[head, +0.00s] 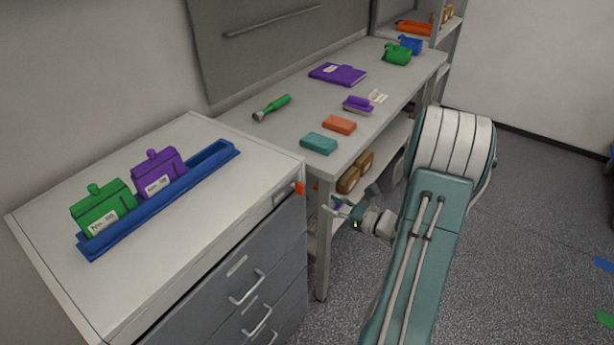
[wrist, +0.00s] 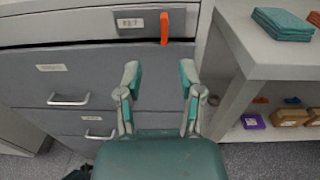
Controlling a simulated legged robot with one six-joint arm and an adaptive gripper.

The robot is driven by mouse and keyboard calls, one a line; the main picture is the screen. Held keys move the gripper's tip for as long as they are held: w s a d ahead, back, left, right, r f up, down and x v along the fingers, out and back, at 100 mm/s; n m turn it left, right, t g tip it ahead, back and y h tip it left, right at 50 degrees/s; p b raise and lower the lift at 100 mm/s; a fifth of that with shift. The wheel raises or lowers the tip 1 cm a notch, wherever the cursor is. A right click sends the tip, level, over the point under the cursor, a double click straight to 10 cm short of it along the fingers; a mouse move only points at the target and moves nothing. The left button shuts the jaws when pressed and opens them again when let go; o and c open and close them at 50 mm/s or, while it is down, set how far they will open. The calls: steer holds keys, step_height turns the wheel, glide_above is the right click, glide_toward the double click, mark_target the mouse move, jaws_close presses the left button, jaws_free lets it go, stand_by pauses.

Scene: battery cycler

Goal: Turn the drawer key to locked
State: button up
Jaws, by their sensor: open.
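The drawer key is an orange tab (wrist: 164,28) on the upper right of the grey drawer cabinet's front. In the wrist view it hangs upright, long side vertical, beside a small label plate (wrist: 130,23). In the head view the key (head: 299,188) shows small at the cabinet's top right edge. My gripper (wrist: 160,75) is open and empty, its two teal-tipped fingers apart below the key in the wrist picture, not touching it. In the head view my gripper (head: 343,203) is just right of the cabinet front. The drawers (head: 230,290) look shut.
A workbench (head: 300,105) stands right of the cabinet, its leg close to my gripper. A blue tray (head: 215,165) with green and purple packs tops the cabinet. Floor before the drawers is clear.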

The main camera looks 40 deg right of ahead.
mark_target(301, 194)
steer(key=shift+m+h, duration=0.3)
steer(key=shift+h, duration=0.1)
steer(key=x, duration=0.6)
steer(key=d+x, duration=0.1)
steer(key=x, duration=0.2)
steer(key=shift+w+a, duration=0.1)
steer(key=shift+w, duration=0.25)
steer(key=shift+w+a, duration=0.15)
steer(key=shift+w, duration=0.15)
steer(key=shift+w+a, duration=0.15)
steer(key=shift+a, duration=0.5)
steer(key=c, duration=0.6)
steer(key=shift+d, duration=0.35)
jaws_close()
